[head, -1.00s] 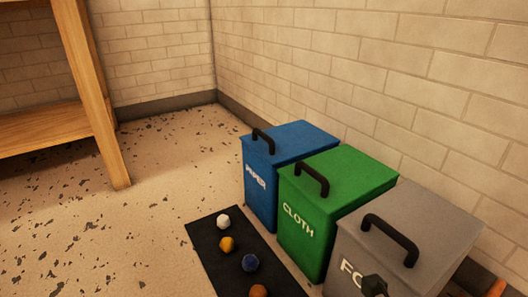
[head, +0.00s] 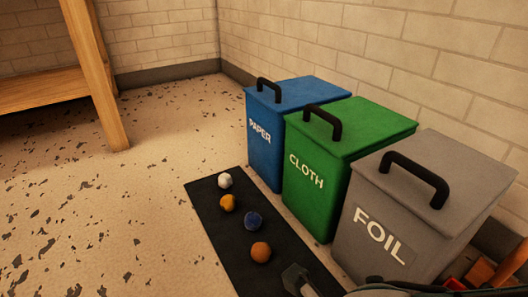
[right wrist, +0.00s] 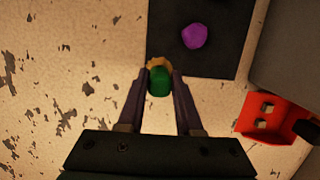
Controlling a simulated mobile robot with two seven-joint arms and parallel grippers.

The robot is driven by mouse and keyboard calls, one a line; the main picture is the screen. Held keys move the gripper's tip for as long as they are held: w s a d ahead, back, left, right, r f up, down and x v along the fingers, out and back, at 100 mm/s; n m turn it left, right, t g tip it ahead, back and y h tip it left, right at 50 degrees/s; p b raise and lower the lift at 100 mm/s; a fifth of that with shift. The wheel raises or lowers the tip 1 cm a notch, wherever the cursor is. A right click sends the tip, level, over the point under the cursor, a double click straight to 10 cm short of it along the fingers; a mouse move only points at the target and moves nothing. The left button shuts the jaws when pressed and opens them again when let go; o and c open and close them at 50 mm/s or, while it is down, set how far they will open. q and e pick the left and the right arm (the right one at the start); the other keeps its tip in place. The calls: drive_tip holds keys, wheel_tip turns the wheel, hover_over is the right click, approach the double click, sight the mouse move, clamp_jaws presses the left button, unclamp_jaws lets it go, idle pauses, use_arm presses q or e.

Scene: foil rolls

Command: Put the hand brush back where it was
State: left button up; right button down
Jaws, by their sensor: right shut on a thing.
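My right gripper (right wrist: 160,82) is shut on a small green thing with a tan part at its far end (right wrist: 160,84). It may be the hand brush seen end-on, but I cannot tell for sure. The held thing shows at the near end of the black mat (right wrist: 220,60) in the right wrist view; its height above the floor is unclear. In the head view a dark grey part of my arm shows at the bottom edge, and the held thing cannot be made out. My left gripper is out of view.
Blue PAPER (head: 265,150), green CLOTH (head: 310,185) and grey FOIL (head: 385,235) bins stand lidded along the wall. Several balls lie on the mat (head: 205,195), including a purple one (right wrist: 194,36). A red container (right wrist: 275,112) lies right of my gripper. Floor at left is clear.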

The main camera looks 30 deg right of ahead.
drive_tip(key=b+x, duration=0.2)
drive_tip(key=s+b+x, duration=0.1)
drive_tip(key=b+x, duration=0.1)
drive_tip(key=x, duration=0.1)
drive_tip(key=shift+f, duration=0.1)
drive_tip(key=c, duration=0.6)
unclamp_jaws()
